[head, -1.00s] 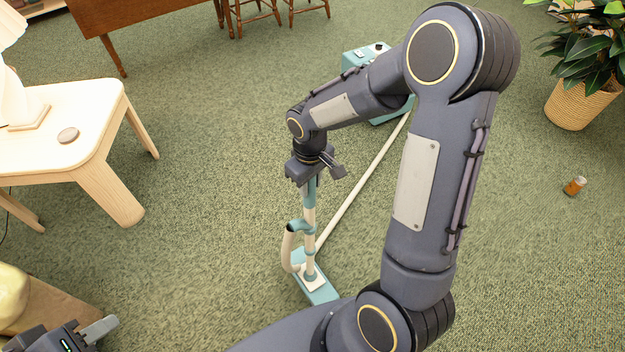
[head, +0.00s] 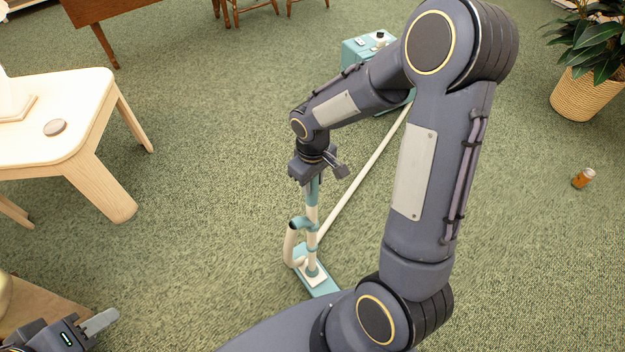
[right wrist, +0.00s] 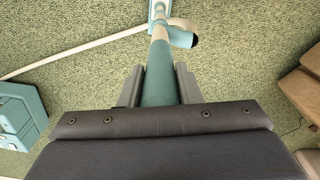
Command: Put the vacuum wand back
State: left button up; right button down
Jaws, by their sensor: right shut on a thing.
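The vacuum wand (head: 312,215) stands nearly upright on the carpet, cream and teal, with a flat teal floor head (head: 318,281) at its foot. My right gripper (head: 316,178) is shut on the wand's teal upper end. In the right wrist view the teal grip (right wrist: 158,85) lies between the two fingers (right wrist: 160,88). A cream hose (head: 365,175) runs from near the wand's foot to the teal vacuum body (head: 355,50), which my right arm partly hides. My left gripper (head: 95,325) is at the lower left, apart from the wand; its opening is unclear.
A pale wooden table (head: 75,150) with a small round disc (head: 55,127) stands at the left. An orange can (head: 583,178) and a potted plant (head: 585,92) are at the right. Carpet between table and wand is clear.

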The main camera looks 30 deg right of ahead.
jog(key=c, duration=1)
grip_release()
jog(key=shift+c, duration=0.2)
jog(key=shift+r, duration=0.35)
notch_tip(320, 180, up, 11)
jog(key=shift+r+p, duration=0.15)
jog(key=shift+p, duration=1.1)
jog(key=s+a+r+m+t+y, duration=0.2)
jog(key=s+r, duration=0.1)
jog(key=s, duration=0.5)
jog(key=s+a+r+m+t+y, duration=0.1)
jog(key=s+a+r+m+t, duration=0.1)
jog(key=s, duration=0.6)
jog(key=shift+s+r+m+t+y, duration=0.4)
jog(key=shift+r+m+t, duration=0.1)
jog(key=shift+r+t, duration=0.35)
jog(key=shift+a, duration=0.1)
